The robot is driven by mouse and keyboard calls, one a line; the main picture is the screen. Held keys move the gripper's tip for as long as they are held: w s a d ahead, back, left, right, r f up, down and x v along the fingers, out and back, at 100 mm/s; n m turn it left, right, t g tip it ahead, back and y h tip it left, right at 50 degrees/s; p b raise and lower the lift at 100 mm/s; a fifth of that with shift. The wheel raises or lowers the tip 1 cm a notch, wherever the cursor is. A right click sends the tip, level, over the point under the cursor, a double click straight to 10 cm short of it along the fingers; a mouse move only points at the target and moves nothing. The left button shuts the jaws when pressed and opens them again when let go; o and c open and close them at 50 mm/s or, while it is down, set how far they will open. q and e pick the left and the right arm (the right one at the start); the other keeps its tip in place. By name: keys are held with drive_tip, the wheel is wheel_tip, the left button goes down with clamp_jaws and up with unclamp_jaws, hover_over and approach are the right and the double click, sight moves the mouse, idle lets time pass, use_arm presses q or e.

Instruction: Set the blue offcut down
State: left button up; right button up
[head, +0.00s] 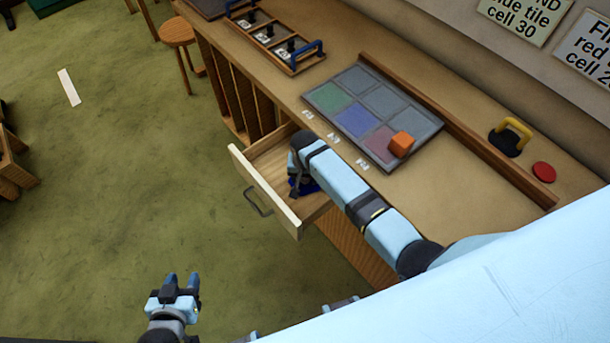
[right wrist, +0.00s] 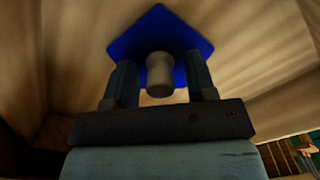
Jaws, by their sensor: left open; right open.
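The blue offcut (head: 311,186) is in the open drawer (head: 265,166), mostly hidden by my right arm in the head view. In the right wrist view the offcut (right wrist: 158,30) is a flat blue square with a pale grey knob (right wrist: 159,72). It appears to lie on the drawer floor. My right gripper (head: 296,186) reaches down into the drawer. Its fingers (right wrist: 160,82) are open, one on each side of the knob; I cannot tell whether they touch it. My left gripper (head: 181,286) is open and empty above the green floor, apart from the bench.
A panel tray (head: 437,127) on the bench has green, blue, red and grey cells; an orange block (head: 401,144) sits on it. A rack with blue handles (head: 272,38), a yellow-handled tool (head: 512,136) and a red disc (head: 544,172) are nearby. A stool (head: 177,31) stands behind.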

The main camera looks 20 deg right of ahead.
wheel_tip(320, 180, up, 12)
drive_tip(key=s+d+n+t+y, duration=0.1)
drive_tip(key=s+n+t, duration=0.3)
drive_tip(key=s, duration=0.7)
drive_tip(key=s+d+f+n+t+y, duration=0.1)
drive_tip(key=s+n+t+y, duration=0.1)
drive_tip(key=s+n+t, duration=0.2)
drive_tip(key=s+t, duration=0.3)
drive_tip(key=s, duration=0.3)
drive_tip(key=shift+s+f, duration=0.15)
drive_tip(key=shift+s, duration=0.2)
drive_tip(key=shift+p, duration=0.35)
drive_tip(key=shift+d+r+p, duration=0.2)
drive_tip(key=shift+r+p, duration=0.55)
